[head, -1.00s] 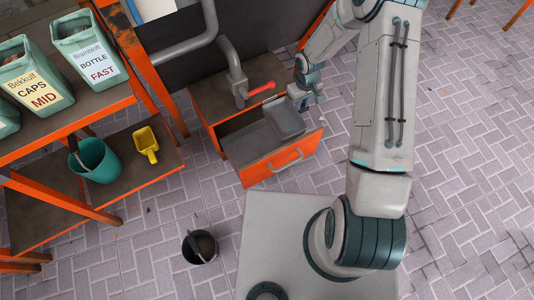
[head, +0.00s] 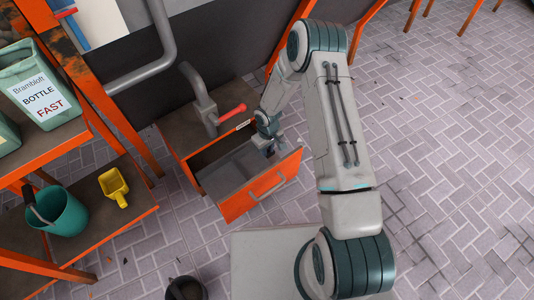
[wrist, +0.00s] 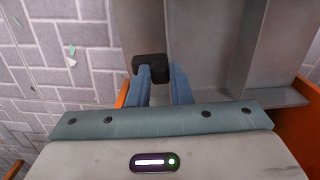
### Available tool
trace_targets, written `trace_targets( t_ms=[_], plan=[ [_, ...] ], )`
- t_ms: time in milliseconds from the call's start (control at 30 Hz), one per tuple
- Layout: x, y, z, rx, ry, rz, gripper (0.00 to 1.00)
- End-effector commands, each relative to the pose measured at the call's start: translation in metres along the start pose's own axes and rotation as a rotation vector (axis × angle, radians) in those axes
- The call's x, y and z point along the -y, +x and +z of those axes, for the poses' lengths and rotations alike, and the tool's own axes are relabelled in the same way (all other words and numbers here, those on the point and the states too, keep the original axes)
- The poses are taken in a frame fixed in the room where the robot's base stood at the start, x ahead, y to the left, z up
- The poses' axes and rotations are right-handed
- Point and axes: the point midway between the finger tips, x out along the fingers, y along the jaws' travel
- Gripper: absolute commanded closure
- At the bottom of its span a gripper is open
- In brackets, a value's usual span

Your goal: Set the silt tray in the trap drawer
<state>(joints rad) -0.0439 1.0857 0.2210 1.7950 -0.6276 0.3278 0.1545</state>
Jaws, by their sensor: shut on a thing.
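The silt tray (head: 246,162) is a shallow grey tray within the outline of the open trap drawer (head: 262,188), which has an orange front with a grey handle. My gripper (head: 268,147) is at the drawer's right side, close behind its front. The arm partly hides the drawer's right end. I cannot tell whether the tray rests fully on the drawer floor.
A grey pipe with a red-handled valve (head: 232,114) stands on the cabinet top just behind the drawer. An orange shelf (head: 100,225) at left holds a teal bucket (head: 58,212) and a yellow scoop (head: 114,186). A dark bucket (head: 186,288) stands on the floor. The paved floor at right is open.

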Motion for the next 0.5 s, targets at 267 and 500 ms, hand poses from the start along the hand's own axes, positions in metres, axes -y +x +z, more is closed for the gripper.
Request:
trace_targets(
  t_ms=[267, 500],
  plan=[
    [0.0001, 0.0159, 0.0, -0.001, 0.001, 0.0, 1.0],
    [0.0, 0.0195, 0.0003, 0.0, 0.001, 0.0, 0.73]
  ],
)
